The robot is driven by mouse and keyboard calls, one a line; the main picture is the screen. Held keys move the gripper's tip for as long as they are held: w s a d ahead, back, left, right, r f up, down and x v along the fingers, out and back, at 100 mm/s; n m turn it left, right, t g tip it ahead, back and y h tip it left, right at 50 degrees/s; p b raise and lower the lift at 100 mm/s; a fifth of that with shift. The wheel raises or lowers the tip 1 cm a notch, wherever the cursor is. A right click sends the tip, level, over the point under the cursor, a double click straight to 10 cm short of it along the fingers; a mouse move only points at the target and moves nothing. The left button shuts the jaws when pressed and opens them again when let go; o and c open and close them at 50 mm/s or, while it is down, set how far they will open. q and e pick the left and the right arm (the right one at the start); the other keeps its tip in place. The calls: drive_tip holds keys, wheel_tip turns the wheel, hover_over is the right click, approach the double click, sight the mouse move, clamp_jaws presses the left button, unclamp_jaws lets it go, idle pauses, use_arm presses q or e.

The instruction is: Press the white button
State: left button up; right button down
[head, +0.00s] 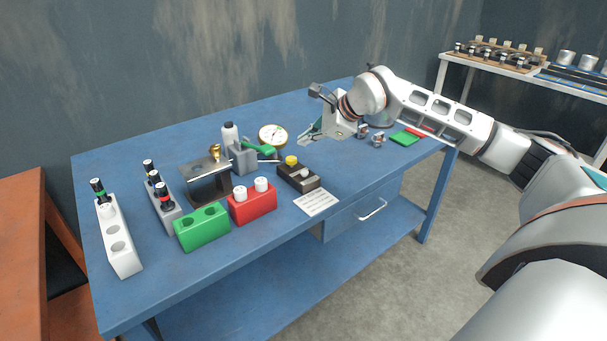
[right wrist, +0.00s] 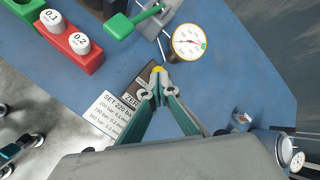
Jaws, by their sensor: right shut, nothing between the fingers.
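A dark box (head: 299,180) on the blue table carries a yellow button (head: 291,160) and a smaller white button (head: 304,173). In the right wrist view the yellow button (right wrist: 158,69) shows just beyond my fingertips; I cannot make out the white button there, as the fingers cover much of the box. My right gripper (head: 306,138) is shut and empty, held in the air above the table, apart from the box in the head view. Its fingertips (right wrist: 158,88) appear over the box in the wrist view. My left gripper is not in view.
A printed card (head: 316,202) lies in front of the box. A red block (head: 252,206) with white caps and a green block (head: 202,231) stand left. A round gauge (head: 273,136) and a green-handled device (head: 243,157) stand behind.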

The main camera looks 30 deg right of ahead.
drive_tip(key=b, duration=0.3)
hover_over(306, 173)
wheel_tip(306, 173, down, 6)
drive_tip(key=shift+r, duration=0.15)
drive_tip(key=shift+f, duration=0.3)
drive_tip(key=shift+f+b, duration=0.3)
drive_tip(key=shift+f, duration=0.2)
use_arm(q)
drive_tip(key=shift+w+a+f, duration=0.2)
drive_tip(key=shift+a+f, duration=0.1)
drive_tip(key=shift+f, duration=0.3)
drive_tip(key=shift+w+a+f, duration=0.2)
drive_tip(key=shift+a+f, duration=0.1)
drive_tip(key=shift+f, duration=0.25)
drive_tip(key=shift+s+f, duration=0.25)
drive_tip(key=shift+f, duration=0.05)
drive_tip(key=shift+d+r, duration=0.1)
use_arm(e)
drive_tip(key=shift+f, duration=0.1)
drive_tip(key=shift+f, duration=0.3)
